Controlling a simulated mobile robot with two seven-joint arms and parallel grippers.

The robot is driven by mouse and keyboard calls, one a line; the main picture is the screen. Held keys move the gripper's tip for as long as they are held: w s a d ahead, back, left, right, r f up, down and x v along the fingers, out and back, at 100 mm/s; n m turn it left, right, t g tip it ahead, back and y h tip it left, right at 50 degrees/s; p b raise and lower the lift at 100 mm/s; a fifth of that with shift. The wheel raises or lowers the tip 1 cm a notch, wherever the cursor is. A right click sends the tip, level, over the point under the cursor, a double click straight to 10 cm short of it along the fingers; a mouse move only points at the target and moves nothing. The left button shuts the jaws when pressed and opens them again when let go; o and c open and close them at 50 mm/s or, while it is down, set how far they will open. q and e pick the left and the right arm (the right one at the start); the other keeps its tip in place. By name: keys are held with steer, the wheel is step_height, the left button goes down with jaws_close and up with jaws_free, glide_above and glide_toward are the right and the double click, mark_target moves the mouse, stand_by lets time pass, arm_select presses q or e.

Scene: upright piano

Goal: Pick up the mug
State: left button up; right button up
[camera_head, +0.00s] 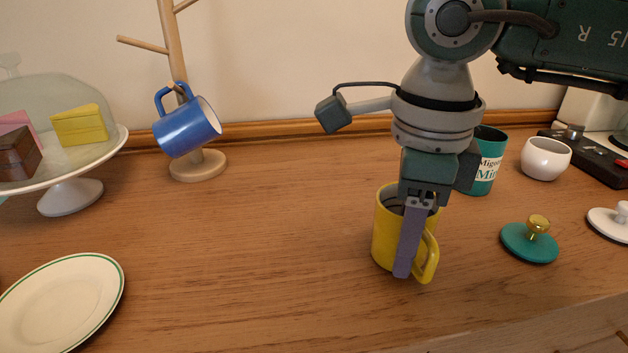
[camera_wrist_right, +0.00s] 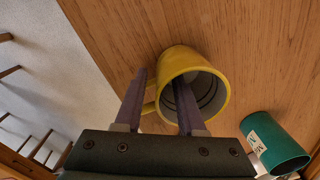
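The yellow mug (camera_head: 386,232) stands upright on the wooden surface, its handle toward the front right in the head view. My right gripper (camera_head: 406,240) points down at it. One purple finger shows outside the mug beside the handle. In the right wrist view, the gripper (camera_wrist_right: 160,82) straddles the wall of the yellow mug (camera_wrist_right: 177,60): one finger reaches into the mouth, the other is outside by the handle. A gap shows between the fingers, so it is open. The exact contact with the wall is hidden. My left gripper is not in view.
A teal mug (camera_head: 487,165) stands behind right, near a white cup (camera_head: 545,158). A teal lid (camera_head: 529,244) lies right. A blue mug (camera_head: 187,128) hangs on a wooden stand (camera_head: 197,166). A plate (camera_head: 62,300) and cake stand (camera_head: 70,197) are left. The surface between is clear.

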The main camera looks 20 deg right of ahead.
steer(key=shift+f, duration=0.25)
jaws_close()
stand_by(1.3)
